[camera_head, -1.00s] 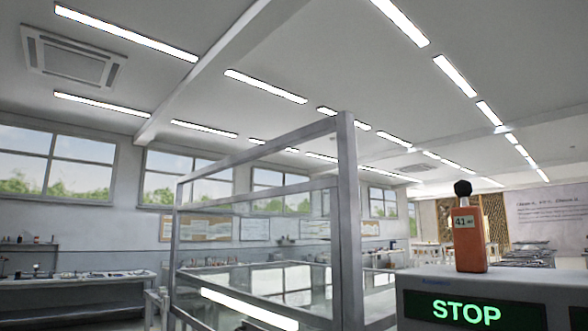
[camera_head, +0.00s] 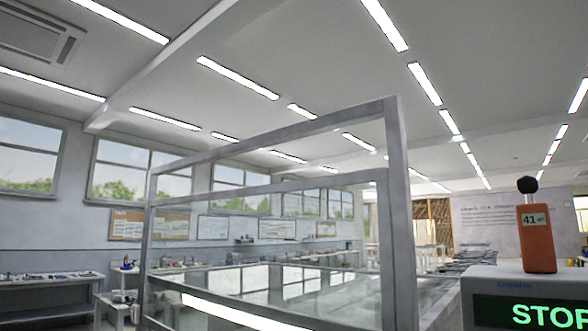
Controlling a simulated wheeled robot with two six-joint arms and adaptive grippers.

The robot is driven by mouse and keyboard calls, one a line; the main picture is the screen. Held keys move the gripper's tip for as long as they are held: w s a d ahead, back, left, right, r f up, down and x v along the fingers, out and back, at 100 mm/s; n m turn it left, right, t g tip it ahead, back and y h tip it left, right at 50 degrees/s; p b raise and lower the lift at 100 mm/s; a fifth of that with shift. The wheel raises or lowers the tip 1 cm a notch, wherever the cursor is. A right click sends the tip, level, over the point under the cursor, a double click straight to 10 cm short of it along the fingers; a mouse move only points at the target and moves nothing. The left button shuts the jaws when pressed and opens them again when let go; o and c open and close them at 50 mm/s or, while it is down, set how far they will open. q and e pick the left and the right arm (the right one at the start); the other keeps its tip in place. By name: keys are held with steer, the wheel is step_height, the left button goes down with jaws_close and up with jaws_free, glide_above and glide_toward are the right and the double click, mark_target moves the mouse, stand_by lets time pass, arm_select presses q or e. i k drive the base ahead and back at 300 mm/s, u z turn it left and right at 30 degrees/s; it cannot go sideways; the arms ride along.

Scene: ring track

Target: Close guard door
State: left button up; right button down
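A metal-framed guard enclosure with clear panels (camera_head: 398,200) stands close in front of me, in the middle of the head view. Its thick near post rises right of centre, and a top rail slopes down to the left to a thinner post. A second, lower frame (camera_head: 270,188) with a clear pane runs between the posts; it looks like the guard door, but I cannot tell how far open it is. No handle shows. Neither of my grippers is in view.
A grey box with a green STOP display (camera_head: 530,300) stands at the lower right, with an orange meter (camera_head: 537,240) marked 41 on top. Workbenches (camera_head: 50,282) line the left wall under windows. Tables stand farther back.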

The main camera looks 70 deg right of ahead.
mark_target(380, 175)
steer(key=z, duration=0.5)
steer(key=i, duration=0.8)
steer(key=z, duration=0.75)
